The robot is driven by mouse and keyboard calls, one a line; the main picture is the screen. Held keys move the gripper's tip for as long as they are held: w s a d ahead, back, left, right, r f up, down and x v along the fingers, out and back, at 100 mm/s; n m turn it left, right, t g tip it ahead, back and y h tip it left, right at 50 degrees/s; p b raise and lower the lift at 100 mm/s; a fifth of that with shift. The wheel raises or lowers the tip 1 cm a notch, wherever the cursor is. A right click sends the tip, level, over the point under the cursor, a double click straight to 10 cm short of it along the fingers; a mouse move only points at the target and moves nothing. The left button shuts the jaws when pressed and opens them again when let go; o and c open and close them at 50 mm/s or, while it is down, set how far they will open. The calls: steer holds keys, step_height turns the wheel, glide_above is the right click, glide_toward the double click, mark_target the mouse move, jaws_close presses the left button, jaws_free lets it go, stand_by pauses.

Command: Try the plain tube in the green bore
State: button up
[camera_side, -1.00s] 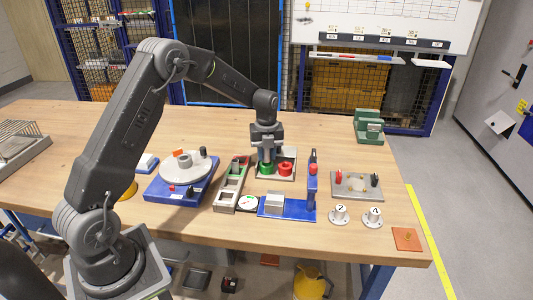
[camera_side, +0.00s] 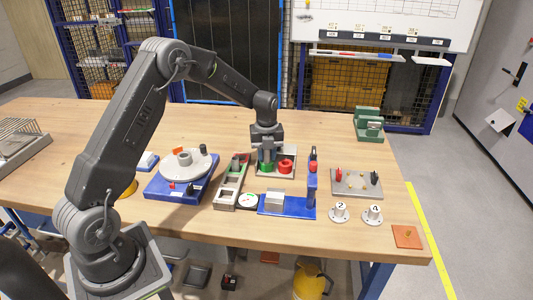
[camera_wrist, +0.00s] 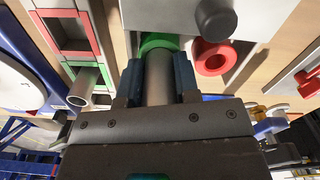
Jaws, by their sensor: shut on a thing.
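My gripper (camera_side: 267,158) points down over the small grey-edged tray at the middle of the table. In the wrist view its blue fingers (camera_wrist: 158,82) are shut on the plain grey tube (camera_wrist: 159,72). The green bore (camera_side: 266,168) is right below; in the wrist view its green ring (camera_wrist: 155,41) shows at the tube's far end. The tube lines up with the ring and its end meets it or is hidden by it; I cannot tell how deep it sits. The red bore (camera_side: 286,166) is beside it on the right, empty.
A long rack (camera_side: 229,190) lies left of my gripper, with another grey tube (camera_wrist: 81,88) in its green-edged slot. A blue turntable jig (camera_side: 160,187) stands further left. A blue fixture (camera_side: 300,207) is in front. A grey plate (camera_side: 356,184) lies to the right.

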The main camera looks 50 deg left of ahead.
steer(key=shift+r, duration=0.35)
stand_by(4.1)
steer(key=shift+s, duration=0.1)
stand_by(0.5)
steer(key=shift+f, duration=0.4)
stand_by(1.0)
steer(key=shift+r, duration=0.3)
steer(key=o, duration=1)
